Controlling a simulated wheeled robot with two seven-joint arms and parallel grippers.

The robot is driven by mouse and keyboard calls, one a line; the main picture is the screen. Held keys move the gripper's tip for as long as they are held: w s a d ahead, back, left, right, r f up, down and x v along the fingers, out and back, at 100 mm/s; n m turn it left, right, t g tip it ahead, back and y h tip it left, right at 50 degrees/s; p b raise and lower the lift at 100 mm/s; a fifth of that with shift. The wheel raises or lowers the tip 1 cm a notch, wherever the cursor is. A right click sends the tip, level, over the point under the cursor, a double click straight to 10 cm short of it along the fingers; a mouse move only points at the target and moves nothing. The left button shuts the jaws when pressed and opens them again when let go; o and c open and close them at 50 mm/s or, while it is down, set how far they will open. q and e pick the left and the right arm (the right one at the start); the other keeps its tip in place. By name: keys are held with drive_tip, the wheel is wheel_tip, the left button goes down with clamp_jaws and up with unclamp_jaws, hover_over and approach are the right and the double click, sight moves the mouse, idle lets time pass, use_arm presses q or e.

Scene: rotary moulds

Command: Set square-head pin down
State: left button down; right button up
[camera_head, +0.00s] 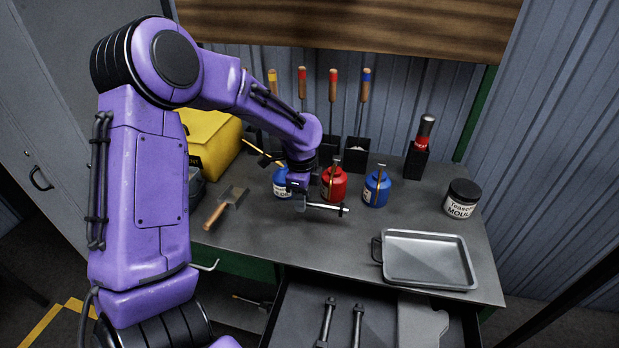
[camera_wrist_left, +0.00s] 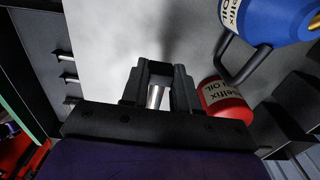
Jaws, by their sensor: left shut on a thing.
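My left gripper (camera_head: 303,203) is low over the workbench in the head view, in front of the blue and red oil cans. It is shut on a metal pin (camera_head: 328,208), which lies roughly level and sticks out to the right, with a wider end at the right tip. In the left wrist view the pin's silver shaft (camera_wrist_left: 154,97) shows between the fingers (camera_wrist_left: 158,90). Whether its head is square is too small to tell. I cannot tell whether the pin touches the bench top. My right gripper is not in view.
A red oil can (camera_head: 335,186) stands close behind the pin, with a blue oil can (camera_head: 377,188) to its right. A metal tray (camera_head: 427,262) lies at the right front, and a jar (camera_head: 462,198) stands behind it. An open drawer (camera_head: 378,320) holds two rods. Bench surface left of the tray is clear.

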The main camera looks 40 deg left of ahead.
sight(308, 218)
use_arm(q)
drive_tip(key=shift+w+d+f, duration=0.15)
drive_tip(key=shift+w+f, duration=0.55)
drive_tip(key=shift+f, duration=0.15)
drive_tip(key=f+p, duration=0.1)
drive_tip(key=f, duration=0.2)
drive_tip(key=shift+w+f+p, duration=0.1)
drive_tip(key=shift+w+p, duration=0.1)
drive_tip(key=shift+p, duration=0.15)
drive_tip(key=shift+w+f, duration=0.15)
drive_tip(key=shift+f, duration=0.25)
drive_tip(key=c, duration=0.8)
unclamp_jaws()
drive_tip(key=shift+f, duration=0.1)
drive_tip(key=shift+c, duration=0.2)
wheel_tip(308, 218, up, 12)
drive_tip(key=b, duration=0.2)
drive_tip(key=shift+r, duration=0.2)
